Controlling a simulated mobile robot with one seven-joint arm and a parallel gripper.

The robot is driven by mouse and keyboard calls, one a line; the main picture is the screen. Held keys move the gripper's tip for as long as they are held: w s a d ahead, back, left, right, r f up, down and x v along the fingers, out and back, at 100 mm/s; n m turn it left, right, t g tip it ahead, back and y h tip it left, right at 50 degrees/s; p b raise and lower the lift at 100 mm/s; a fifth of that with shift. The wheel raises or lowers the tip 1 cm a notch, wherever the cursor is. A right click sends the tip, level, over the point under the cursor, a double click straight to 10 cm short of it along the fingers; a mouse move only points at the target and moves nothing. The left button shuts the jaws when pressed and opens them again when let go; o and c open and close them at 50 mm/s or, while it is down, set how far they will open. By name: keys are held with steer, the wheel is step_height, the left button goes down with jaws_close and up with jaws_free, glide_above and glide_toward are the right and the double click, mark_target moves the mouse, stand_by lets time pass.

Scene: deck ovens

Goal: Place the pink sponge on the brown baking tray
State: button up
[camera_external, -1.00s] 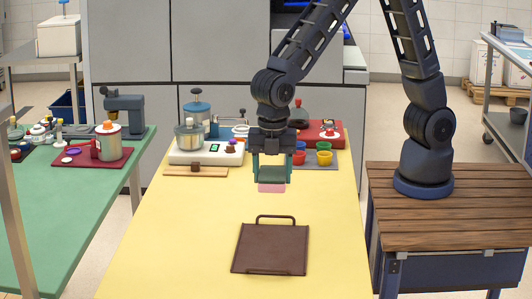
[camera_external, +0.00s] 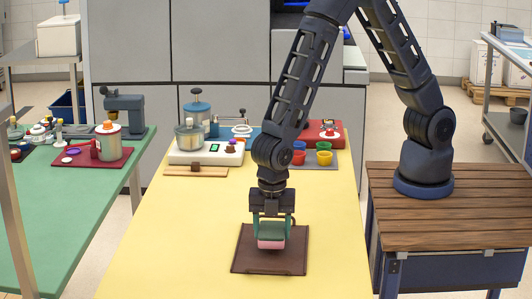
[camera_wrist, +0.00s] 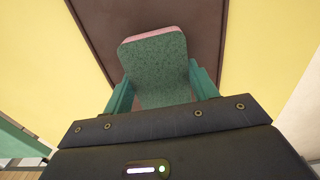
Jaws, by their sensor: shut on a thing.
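The pink sponge (camera_external: 271,244) has a green speckled upper side and a pink lower side; it also shows in the wrist view (camera_wrist: 158,70). My gripper (camera_external: 272,233) is shut on the sponge, with a teal finger on each side of it. The brown baking tray (camera_external: 248,264) lies flat on the yellow table, directly below the sponge. It fills the middle of the wrist view (camera_wrist: 208,25) behind the sponge. I cannot tell whether the sponge touches the tray. The tray's far handle is hidden behind my gripper.
The yellow table (camera_external: 180,235) is clear around the tray. Behind are a white scale (camera_external: 205,152), a wooden board (camera_external: 196,171), several coloured cups (camera_external: 324,157) and a red board (camera_external: 330,138). A green table (camera_external: 70,200) stands at the left.

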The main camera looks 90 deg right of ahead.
steer(key=shift+f, duration=1)
steer(key=shift+f, duration=0.1)
steer(key=o, duration=0.9)
steer(key=shift+o, duration=0.2)
